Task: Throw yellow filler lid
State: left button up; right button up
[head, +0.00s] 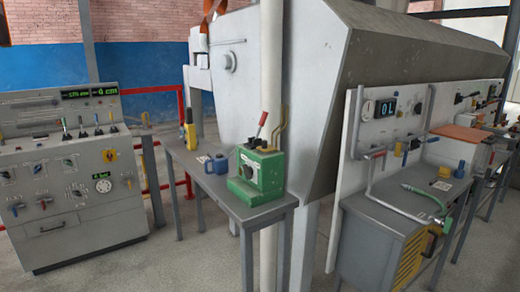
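Neither of my grippers shows in the head view. I cannot tell for certain which part is the yellow filler lid. A small yellow piece (444,172) sits on the right-hand bench, beside a small blue piece (460,169). A yellow and dark upright device (188,131) stands at the back of that table. These are too small to tell in detail.
The grey middle table (240,209) also bears a blue jug (217,165). A grey control console (65,190) stands at the left. The right-hand bench (385,215) carries a bent grey pipe and a green hose nozzle (424,196). Open floor (165,262) lies between console and table.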

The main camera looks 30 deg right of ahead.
aim_at(265, 148)
jog(key=i+z, duration=0.2)
jog(key=z, duration=0.3)
jog(key=i+j+z, duration=0.1)
jog(key=z, duration=0.35)
jog(key=i, duration=0.1)
